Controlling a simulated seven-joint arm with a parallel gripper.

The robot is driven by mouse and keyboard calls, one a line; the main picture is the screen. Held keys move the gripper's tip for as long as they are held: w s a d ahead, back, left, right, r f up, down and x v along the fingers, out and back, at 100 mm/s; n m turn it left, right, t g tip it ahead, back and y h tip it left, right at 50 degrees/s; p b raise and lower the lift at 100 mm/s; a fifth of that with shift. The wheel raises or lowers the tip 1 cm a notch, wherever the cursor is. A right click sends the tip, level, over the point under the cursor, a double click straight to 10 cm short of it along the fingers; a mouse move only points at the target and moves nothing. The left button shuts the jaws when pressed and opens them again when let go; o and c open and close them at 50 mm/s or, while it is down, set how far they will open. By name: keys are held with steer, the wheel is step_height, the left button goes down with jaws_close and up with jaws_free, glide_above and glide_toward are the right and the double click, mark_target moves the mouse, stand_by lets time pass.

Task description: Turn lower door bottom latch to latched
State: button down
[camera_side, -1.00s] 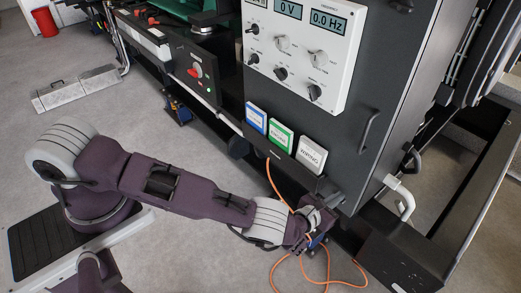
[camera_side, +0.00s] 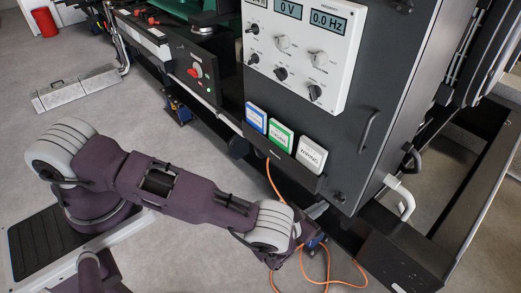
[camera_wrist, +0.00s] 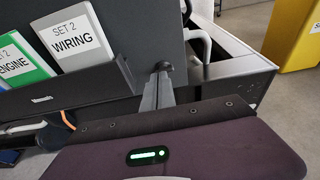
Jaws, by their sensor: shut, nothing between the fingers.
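The lower door (camera_side: 352,165) is the dark cabinet panel, and it looks closed. Its bottom latch (camera_side: 339,198) is a small dark knob near the lower right corner; in the wrist view the latch (camera_wrist: 163,66) shows just beyond my fingertips. I cannot tell its turn angle. My gripper (camera_side: 323,206) is shut and empty, its grey fingers pointing up at that corner. In the wrist view my gripper (camera_wrist: 160,78) overlaps the lower part of the latch; whether it touches is unclear.
A bar handle (camera_side: 370,131) sits above the latch on the door. A rack of binders (camera_side: 283,138) is left of it. A white bent pipe (camera_side: 402,195) and a dark base frame (camera_side: 405,262) lie to the right. Orange cable (camera_side: 330,279) loops on the floor.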

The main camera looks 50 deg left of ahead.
steer(key=x, duration=0.2)
steer(key=r+x, duration=0.1)
steer(key=x, duration=0.3)
steer(key=shift+w+r, duration=0.3)
steer(key=shift+w, duration=0.3)
steer(key=shift+d+f, duration=0.1)
steer(key=shift+f, duration=0.5)
stand_by(0.5)
